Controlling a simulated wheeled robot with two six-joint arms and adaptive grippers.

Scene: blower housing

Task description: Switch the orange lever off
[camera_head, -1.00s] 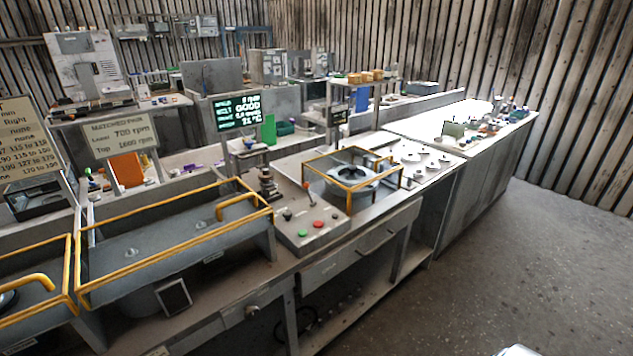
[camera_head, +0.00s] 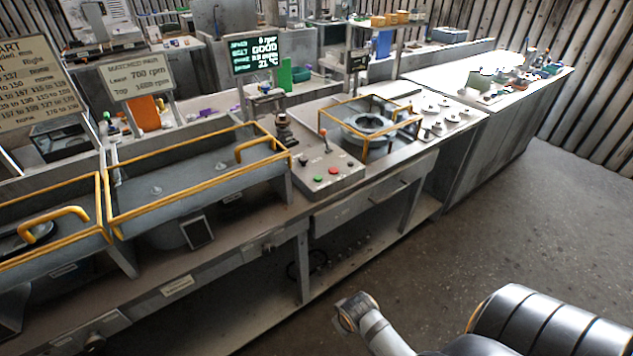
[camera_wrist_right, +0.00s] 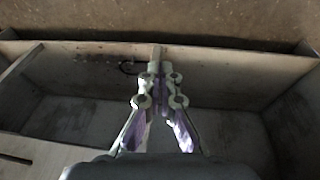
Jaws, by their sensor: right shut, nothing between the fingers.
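The orange lever (camera_head: 324,137) stands up from the grey control box on the workbench in the head view. Its tip is orange and its shaft is thin. The control box (camera_head: 345,180) also carries a green button, a red button and dark knobs. My right gripper (camera_wrist_right: 158,60) shows in the right wrist view, with its fingers together and nothing between them. It faces an open wooden or metal shelf space, and the lever is not in that view. In the head view, part of my arm (camera_head: 375,325) is at the bottom right, well away from the lever. My left gripper is not in view.
A yellow-framed guard (camera_head: 372,128) surrounds a round housing just right of the control box. A long yellow-railed cover (camera_head: 190,180) lies to its left. A lit display (camera_head: 254,54) stands behind. The floor (camera_head: 480,235) in front of the bench is clear.

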